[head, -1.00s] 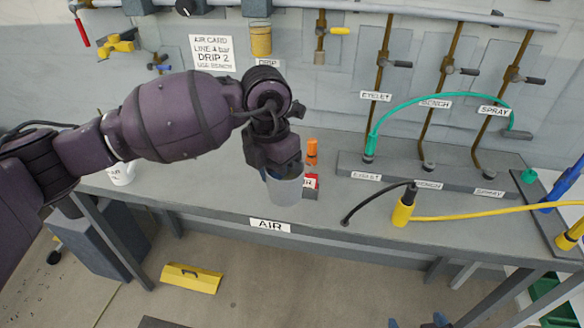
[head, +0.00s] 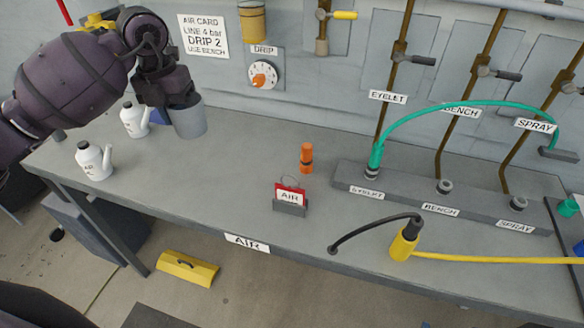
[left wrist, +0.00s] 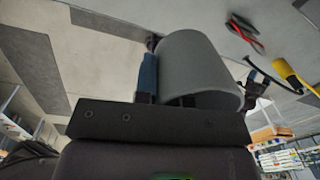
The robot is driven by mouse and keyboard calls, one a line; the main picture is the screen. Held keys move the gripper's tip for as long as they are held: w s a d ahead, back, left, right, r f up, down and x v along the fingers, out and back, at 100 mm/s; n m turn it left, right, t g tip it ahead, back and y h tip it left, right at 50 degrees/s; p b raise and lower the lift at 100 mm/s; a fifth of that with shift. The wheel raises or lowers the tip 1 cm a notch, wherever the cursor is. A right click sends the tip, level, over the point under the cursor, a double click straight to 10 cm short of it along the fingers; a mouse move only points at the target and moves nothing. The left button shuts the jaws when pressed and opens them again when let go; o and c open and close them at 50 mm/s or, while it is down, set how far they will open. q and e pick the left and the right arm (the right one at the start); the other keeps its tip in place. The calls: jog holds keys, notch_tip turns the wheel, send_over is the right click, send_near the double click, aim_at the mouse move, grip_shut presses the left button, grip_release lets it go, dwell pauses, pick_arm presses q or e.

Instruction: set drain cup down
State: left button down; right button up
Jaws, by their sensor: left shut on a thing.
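The drain cup (head: 190,120) is a plain grey cup, roughly upright and slightly tilted in the head view. My left gripper (head: 178,99) is shut on its upper part. The cup is over the left part of the grey bench (head: 235,165), near the back wall; I cannot tell whether its base touches the bench. In the left wrist view the cup (left wrist: 200,70) fills the space beyond the gripper (left wrist: 165,100), with a blue piece (left wrist: 148,72) beside it. My right gripper does not show.
Two white spouted bottles stand left of the cup, one close behind (head: 134,119) and one nearer the front (head: 94,160). An orange fitting (head: 306,157) and a red AIR card in a holder (head: 290,198) stand mid-bench. The bench between cup and card is clear.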

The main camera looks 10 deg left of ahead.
pick_arm(q)
jog(key=shift+s+a, duration=0.2)
jog(key=shift+s, duration=0.05)
send_over(201, 193)
notch_tip(201, 193, down, 15)
jog(key=shift+a+r, duration=0.1)
jog(key=shift+a, duration=0.05)
jog(key=shift+f, duration=0.75)
notch_tip(201, 193, down, 3)
jog(key=shift+f+p, duration=0.1)
jog(key=shift+p, duration=0.2)
jog(key=shift+f, duration=0.4)
jog(key=c, duration=1.2)
grip_release()
jog(key=shift+r, duration=0.5)
jog(key=r, duration=1.1)
jog(key=shift+s+a+r+b, duration=0.1)
jog(key=shift+a+b, duration=0.25)
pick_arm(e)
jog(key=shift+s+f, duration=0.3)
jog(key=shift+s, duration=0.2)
